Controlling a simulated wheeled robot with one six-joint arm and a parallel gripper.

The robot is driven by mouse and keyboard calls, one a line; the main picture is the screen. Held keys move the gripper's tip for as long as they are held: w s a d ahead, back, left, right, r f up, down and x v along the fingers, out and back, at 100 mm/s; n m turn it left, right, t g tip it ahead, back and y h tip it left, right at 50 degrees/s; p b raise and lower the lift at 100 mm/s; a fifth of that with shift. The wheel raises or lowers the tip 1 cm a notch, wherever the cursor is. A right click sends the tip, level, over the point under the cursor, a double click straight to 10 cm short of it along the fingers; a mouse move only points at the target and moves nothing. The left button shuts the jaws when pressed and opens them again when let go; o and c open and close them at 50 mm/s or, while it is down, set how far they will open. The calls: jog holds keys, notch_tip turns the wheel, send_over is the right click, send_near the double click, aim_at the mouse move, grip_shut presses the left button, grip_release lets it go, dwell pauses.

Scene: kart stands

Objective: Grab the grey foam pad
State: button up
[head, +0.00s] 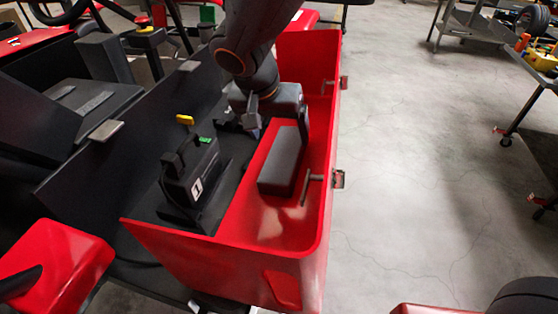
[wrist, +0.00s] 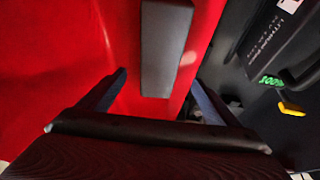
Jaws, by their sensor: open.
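The grey foam pad (head: 281,168) is a long dark grey block lying on the floor of the red side bin (head: 262,229) of the kart. My gripper (head: 275,124) is over the bin, near the pad's far end, its jaws apart and empty. In the wrist view the pad (wrist: 165,48) lies ahead of my open gripper (wrist: 161,78), in line with the gap between the two fingers. The pad looks clear of both fingers. My gripper hides part of the bin behind the pad in the head view.
A black battery unit (head: 194,182) marked 1, with a yellow tab, stands left of the pad; it also shows in the wrist view (wrist: 270,45). The concrete floor right of the kart is clear up to a metal table (head: 530,70).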

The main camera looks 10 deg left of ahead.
aim_at(284, 151)
jog(key=shift+s+f, duration=0.25)
jog(key=shift+f, duration=0.25)
jog(key=shift+w+d+f+h, duration=0.1)
jog(key=shift+d+f+h, duration=0.05)
jog(key=shift+f+h, duration=0.2)
jog(key=shift+a+p+x, duration=0.2)
jog(key=shift+p+x, duration=1)
jog(key=shift+x, duration=2.2)
jog(key=shift+c, duration=0.2)
jog(key=c, duration=1.1)
